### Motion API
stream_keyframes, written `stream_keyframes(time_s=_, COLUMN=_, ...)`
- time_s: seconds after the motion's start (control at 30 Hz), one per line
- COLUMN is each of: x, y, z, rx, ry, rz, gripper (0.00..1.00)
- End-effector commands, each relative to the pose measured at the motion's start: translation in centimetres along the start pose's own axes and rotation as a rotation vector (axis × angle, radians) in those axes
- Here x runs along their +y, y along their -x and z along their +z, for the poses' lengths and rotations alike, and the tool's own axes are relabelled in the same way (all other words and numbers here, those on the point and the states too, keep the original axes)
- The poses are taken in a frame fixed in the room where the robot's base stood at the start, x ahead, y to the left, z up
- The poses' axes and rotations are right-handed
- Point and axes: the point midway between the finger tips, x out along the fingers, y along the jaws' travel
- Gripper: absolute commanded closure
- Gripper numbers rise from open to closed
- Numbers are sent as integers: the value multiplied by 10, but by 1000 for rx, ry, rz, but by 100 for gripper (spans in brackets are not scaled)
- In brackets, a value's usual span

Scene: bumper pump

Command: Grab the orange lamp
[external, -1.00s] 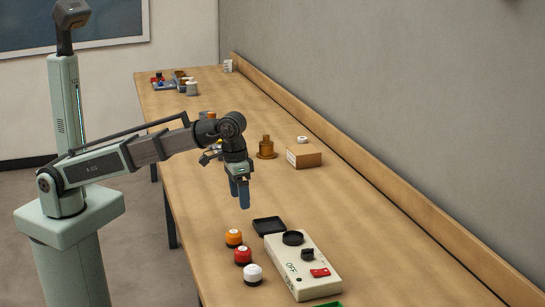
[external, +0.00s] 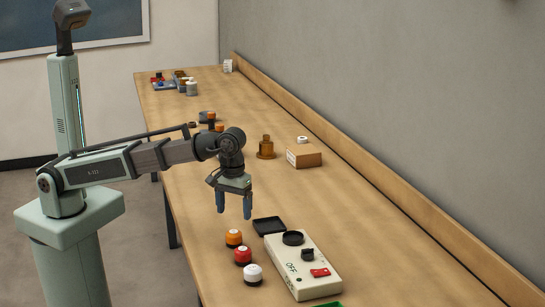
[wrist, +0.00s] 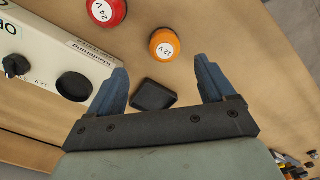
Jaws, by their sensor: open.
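The orange lamp (external: 233,238) is a small round cap with a white top on a dark base, standing upright on the table. In the wrist view the orange lamp (wrist: 164,45) reads "12 V" and lies ahead of the fingers, nearer the right one. My gripper (external: 234,214) is open and empty, above the table and a little behind the lamp in the external view. In the wrist view its two blue fingers (wrist: 160,80) are spread wide, with nothing between them touching.
A red lamp (external: 243,256), marked 24 V in the wrist view, and a white lamp (external: 253,274) stand in line with it. A control box (external: 303,268) and a black tray (external: 268,226) lie to the right. A cardboard box (external: 304,156) and amber piece (external: 265,148) stand farther back.

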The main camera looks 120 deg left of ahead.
Motion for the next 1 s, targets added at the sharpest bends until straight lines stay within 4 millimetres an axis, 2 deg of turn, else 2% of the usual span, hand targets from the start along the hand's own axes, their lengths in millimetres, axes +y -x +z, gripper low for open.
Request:
stream_keyframes(time_s=0.2, x=-1, y=-30, z=0, rx=0, ry=-1, rz=-1, gripper=17)
stream_keyframes(time_s=0.67, x=-3, y=-52, z=-1, rx=0, ry=-1, rz=0, gripper=17)
stream_keyframes(time_s=1.0, x=-8, y=-90, z=-3, rx=0, ry=-2, rz=-1, gripper=17)
